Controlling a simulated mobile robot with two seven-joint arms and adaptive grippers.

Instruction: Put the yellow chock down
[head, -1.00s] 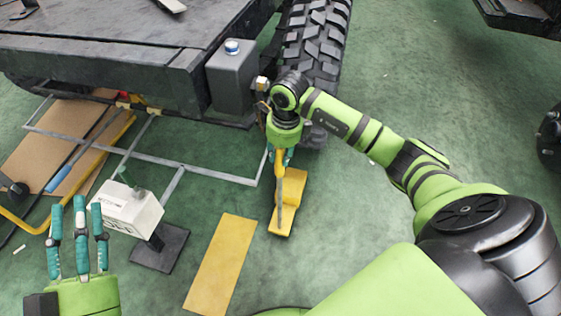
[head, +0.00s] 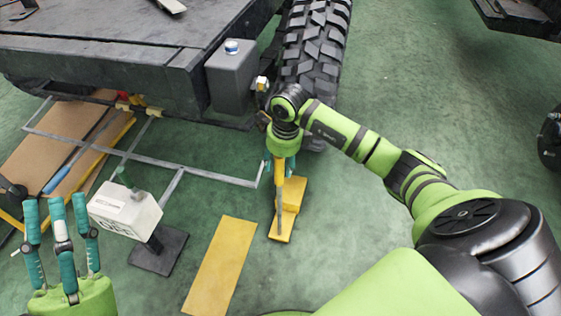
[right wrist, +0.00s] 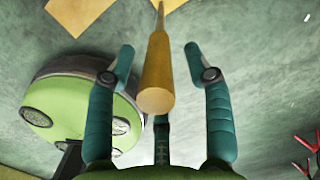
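The yellow chock (head: 292,198) stands on the green floor just in front of the big tyre. Its thin rod and yellow handle rise toward my right gripper (head: 281,165), which is above it in the head view. In the right wrist view, the handle (right wrist: 156,75) lies between the spread teal fingers of my right gripper (right wrist: 160,75), with gaps at both sides; contact with the third finger behind it cannot be told. My left gripper (head: 60,215) is at the lower left, open and empty, with its fingers extended, apart from the chock.
A flat yellow strip (head: 222,265) lies left of the chock. A white box (head: 125,213) on a post with a dark base (head: 158,252) stands further left. The knobbly tyre (head: 318,45) and dark vehicle chassis (head: 110,55) are behind.

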